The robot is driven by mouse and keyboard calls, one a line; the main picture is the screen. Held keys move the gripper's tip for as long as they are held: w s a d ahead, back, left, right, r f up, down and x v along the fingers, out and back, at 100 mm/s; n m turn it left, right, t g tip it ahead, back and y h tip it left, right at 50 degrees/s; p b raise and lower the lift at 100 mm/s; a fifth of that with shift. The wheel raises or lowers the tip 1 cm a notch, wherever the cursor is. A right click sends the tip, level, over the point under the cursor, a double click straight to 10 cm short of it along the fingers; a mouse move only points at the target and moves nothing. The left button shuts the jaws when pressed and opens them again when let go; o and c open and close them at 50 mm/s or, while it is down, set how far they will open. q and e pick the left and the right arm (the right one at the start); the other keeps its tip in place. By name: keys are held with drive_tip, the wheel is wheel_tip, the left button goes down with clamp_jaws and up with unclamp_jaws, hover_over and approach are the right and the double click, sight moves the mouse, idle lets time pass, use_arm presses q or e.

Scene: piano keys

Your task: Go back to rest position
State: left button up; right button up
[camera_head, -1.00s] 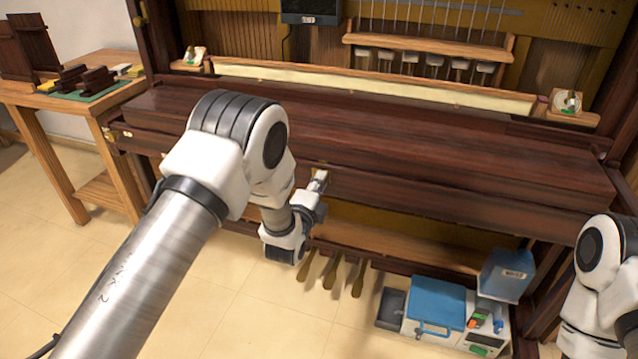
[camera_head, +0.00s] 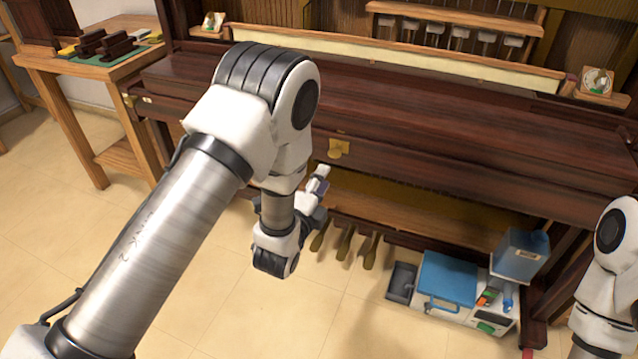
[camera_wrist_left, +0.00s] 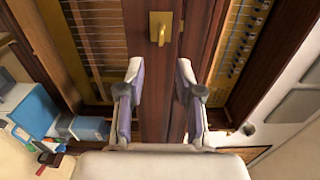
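My left arm comes in from the left in the head view and bends down in front of the piano. My left gripper (camera_head: 318,182) is close in front of the piano's lower front, below the closed dark lid (camera_head: 420,130). In the left wrist view the left gripper (camera_wrist_left: 160,85) has its two fingers apart with nothing between them; the dark wood piano rail (camera_wrist_left: 155,110) lies beyond. A brass latch (camera_head: 339,148) sits on the rail; it also shows in the left wrist view (camera_wrist_left: 160,27). Part of my right arm shows at the right edge; its gripper is out of view.
A wooden table (camera_head: 105,68) with dark parts stands at the left. Brass pedals (camera_head: 344,243) stick out low. A blue-and-white toolbox (camera_head: 447,279) and a blue container (camera_head: 520,255) stand at the lower right. The floor (camera_head: 240,310) in front is clear.

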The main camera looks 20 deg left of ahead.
use_arm(q)
drive_tip(key=shift+s, duration=0.7)
drive_tip(key=s+a+f+n+g+y, duration=0.1)
drive_tip(key=s+a+f+g, duration=0.15)
drive_tip(key=f, duration=0.35)
drive_tip(key=s+a+f+n+g, duration=0.1)
drive_tip(key=s+f, duration=0.2)
drive_tip(key=f, duration=0.2)
drive_tip(key=s+a+f+n+g, duration=0.1)
drive_tip(key=s+f+n+g, duration=0.5)
drive_tip(key=s, duration=0.4)
drive_tip(key=s+a+f+n+g, duration=0.1)
drive_tip(key=s+f+n+g, duration=0.35)
drive_tip(key=s+f, duration=0.55)
drive_tip(key=s+n+g, duration=0.4)
drive_tip(key=s+n, duration=0.2)
drive_tip(key=s, duration=0.3)
wheel_tip(320, 180, up, 23)
drive_tip(key=p, duration=2.2)
drive_tip(key=shift+w+d+h, duration=0.3)
drive_tip(key=shift+d, duration=0.1)
